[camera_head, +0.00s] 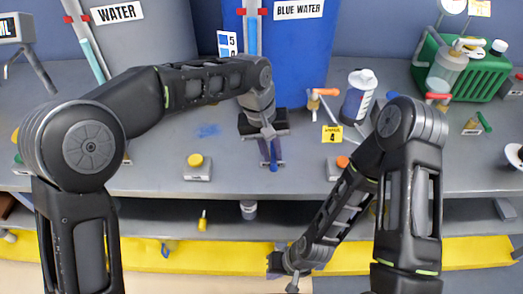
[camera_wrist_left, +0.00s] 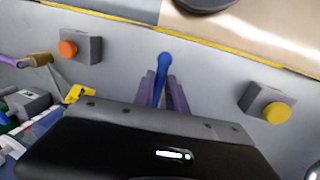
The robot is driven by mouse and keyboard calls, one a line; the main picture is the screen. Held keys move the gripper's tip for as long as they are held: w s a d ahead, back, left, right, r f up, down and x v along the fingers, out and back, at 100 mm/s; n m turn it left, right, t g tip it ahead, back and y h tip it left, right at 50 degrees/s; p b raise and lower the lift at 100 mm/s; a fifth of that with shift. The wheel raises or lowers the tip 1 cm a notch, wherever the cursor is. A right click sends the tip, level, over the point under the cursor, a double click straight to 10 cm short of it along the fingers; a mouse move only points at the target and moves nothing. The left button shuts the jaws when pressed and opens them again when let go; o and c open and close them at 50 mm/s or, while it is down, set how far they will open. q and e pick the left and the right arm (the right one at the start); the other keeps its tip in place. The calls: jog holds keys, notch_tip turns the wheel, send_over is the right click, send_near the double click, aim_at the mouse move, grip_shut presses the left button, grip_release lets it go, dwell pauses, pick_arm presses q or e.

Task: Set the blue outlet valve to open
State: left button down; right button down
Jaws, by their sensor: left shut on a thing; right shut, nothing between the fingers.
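The blue outlet valve's lever (camera_head: 274,162) sticks out toward the bench's front edge, below the blue tank (camera_head: 300,60) labelled BLUE WATER. My left gripper (camera_head: 270,157) reaches down over it and is shut on the lever. In the left wrist view the blue lever (camera_wrist_left: 161,75) lies between the two purple-grey fingers (camera_wrist_left: 162,88), its rounded end past their tips. The valve's body is hidden behind my gripper. My right gripper (camera_head: 287,272) is shut and empty, low in front of the bench near the yellow edge.
A yellow button box (camera_head: 197,168) stands left of the lever and an orange button box (camera_head: 338,167) right of it. The WATER tank (camera_head: 145,50) stands at back left.

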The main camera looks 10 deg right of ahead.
dwell(0.3)
pick_arm(q)
jog(key=c, duration=1.3)
grip_release()
jog(key=shift+c, duration=0.2)
jog(key=shift+r, duration=0.1)
notch_tip(320, 180, up, 8)
jog(key=a, duration=0.1)
jog(key=shift+a+f+b, duration=0.25)
jog(key=shift+b, duration=0.05)
